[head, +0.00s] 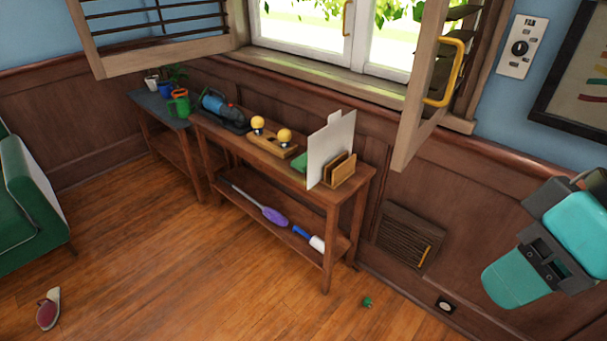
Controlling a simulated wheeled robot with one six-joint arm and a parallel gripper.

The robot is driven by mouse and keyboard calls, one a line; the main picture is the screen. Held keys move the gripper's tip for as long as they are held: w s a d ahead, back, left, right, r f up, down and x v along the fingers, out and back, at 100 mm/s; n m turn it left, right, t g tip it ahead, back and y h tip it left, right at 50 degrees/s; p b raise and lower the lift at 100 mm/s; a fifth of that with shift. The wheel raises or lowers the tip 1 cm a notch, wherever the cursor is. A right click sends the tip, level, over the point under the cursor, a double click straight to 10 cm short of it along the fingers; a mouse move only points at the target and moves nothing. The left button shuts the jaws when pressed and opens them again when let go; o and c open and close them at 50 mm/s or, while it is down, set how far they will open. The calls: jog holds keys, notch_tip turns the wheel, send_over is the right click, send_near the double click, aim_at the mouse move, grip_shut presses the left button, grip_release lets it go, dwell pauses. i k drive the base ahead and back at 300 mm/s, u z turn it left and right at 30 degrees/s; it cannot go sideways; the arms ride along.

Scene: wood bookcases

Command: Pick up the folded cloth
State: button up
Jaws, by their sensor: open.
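A small green thing (299,163) lies on the top of the wooden console table (240,150), partly hidden behind an upright white board (331,148). It may be the folded cloth, but too little of it shows to be sure. My gripper (515,277), teal and dark grey, hangs at the right edge of the head view, in front of the wall panelling. It is open, well to the right of the table and apart from everything on it. Nothing shows between its jaws.
The white board stands in a wooden holder (340,170). Left of the green thing is a block with yellow knobs (270,143). An open window shutter (425,90) juts out above the table's right end. A shoe (48,309) and a small green object (368,302) lie on the otherwise open floor.

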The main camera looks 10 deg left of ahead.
aim_at(300, 164)
jog(key=k, duration=0.55)
jog(key=u, duration=1.15)
jog(key=i, duration=2.95)
jog(key=z, duration=1.55)
